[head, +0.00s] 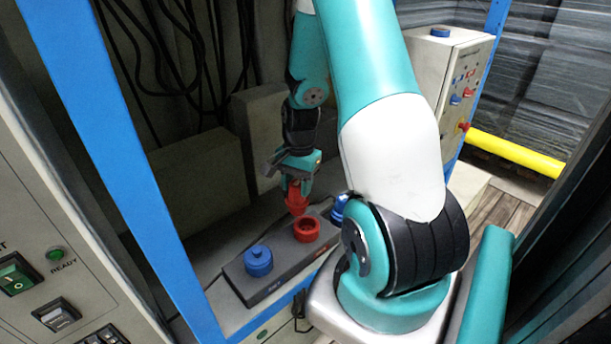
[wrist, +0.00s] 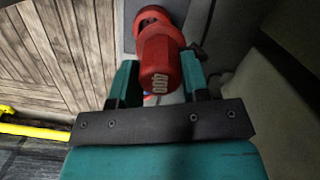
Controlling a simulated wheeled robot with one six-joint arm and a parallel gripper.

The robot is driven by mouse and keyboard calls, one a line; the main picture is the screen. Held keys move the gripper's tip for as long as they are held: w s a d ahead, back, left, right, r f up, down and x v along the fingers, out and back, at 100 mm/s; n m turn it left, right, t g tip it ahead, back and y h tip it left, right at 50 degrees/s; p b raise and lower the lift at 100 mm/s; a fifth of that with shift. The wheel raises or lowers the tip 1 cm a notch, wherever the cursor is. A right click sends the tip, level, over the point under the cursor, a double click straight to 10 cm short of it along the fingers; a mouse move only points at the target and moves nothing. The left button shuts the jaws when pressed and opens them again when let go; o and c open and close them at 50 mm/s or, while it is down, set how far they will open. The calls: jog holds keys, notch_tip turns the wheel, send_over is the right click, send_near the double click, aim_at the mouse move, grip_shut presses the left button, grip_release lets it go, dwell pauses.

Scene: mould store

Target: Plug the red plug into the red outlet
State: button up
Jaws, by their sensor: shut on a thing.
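The red plug (head: 297,199) is held tip down, slightly tilted, in my gripper (head: 291,172). In the head view its tip is just above and behind the red outlet (head: 307,230), a round socket on a dark grey strip (head: 283,264). In the wrist view the red plug (wrist: 161,60) sits between the two fingers of my gripper (wrist: 158,82). Part of the red outlet (wrist: 151,13) shows beyond it. The plug's tip is hidden there, and I cannot tell whether it touches the rim.
A blue outlet (head: 258,262) is left of the red one on the strip. Another blue piece (head: 338,209) is to the right, partly hidden by my arm. Blue frame posts (head: 128,180) stand near. A control box (head: 447,80) and yellow pipe (head: 515,153) are right.

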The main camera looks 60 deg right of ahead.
aim_at(307, 198)
jog(key=shift+s+d+r+m, duration=0.1)
jog(key=shift+s+d+m, duration=0.75)
jog(key=shift+m, duration=0.15)
notch_tip(307, 198, down, 5)
jog(key=b, duration=0.4)
jog(key=shift+r+b, duration=0.2)
jog(key=shift+b, duration=0.1)
jog(key=shift+f, duration=0.4)
jog(key=shift+p, duration=0.4)
jog(key=shift+f, duration=0.2)
jog(key=shift+f+b, duration=0.35)
jog(key=shift+f+b, duration=0.6)
jog(key=shift+f, duration=0.55)
